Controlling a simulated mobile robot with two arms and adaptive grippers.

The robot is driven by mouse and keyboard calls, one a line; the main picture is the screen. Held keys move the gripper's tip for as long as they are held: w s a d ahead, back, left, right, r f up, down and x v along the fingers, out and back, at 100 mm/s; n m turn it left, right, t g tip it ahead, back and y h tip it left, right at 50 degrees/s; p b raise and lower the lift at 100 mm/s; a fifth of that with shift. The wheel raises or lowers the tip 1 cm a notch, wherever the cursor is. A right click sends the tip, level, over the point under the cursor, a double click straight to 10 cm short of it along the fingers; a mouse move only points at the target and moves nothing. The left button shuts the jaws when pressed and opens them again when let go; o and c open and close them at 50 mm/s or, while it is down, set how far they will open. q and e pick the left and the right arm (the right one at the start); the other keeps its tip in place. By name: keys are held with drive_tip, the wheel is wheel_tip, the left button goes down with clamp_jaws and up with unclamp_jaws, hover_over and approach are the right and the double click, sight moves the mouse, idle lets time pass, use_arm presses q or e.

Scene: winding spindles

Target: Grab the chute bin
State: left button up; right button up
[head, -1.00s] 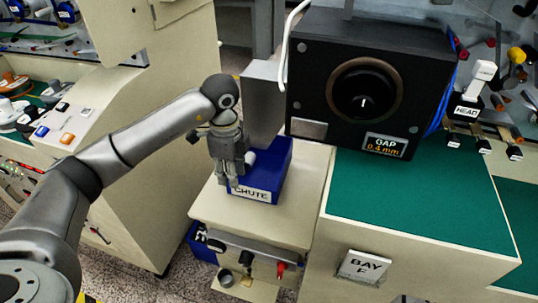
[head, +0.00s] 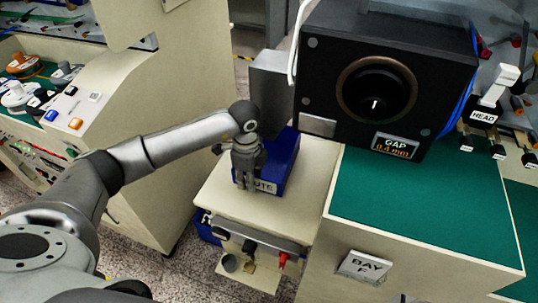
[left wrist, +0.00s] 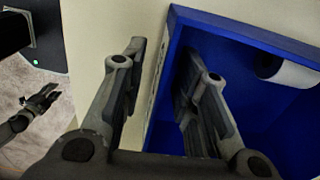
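The blue chute bin (head: 283,165) sits on a cream stand, its front label partly hidden by my left gripper. My left gripper (head: 245,186) points down at the bin's front wall. In the left wrist view, the gripper (left wrist: 163,60) is open astride the blue wall of the bin (left wrist: 255,35). One finger is outside, with a cream gap between it and the wall, and the other is over the inside. A white cylinder (left wrist: 290,73) lies in the bin. A small dark gripper (left wrist: 40,100), apparently my right one, shows at the left; its finger state is unclear.
The cream stand (head: 225,207) has knobs on its front. A cream cabinet (head: 165,110) is at the left.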

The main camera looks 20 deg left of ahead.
use_arm(q)
drive_tip(key=shift+f, duration=0.55)
clamp_jaws()
drive_tip(key=shift+r, duration=0.15)
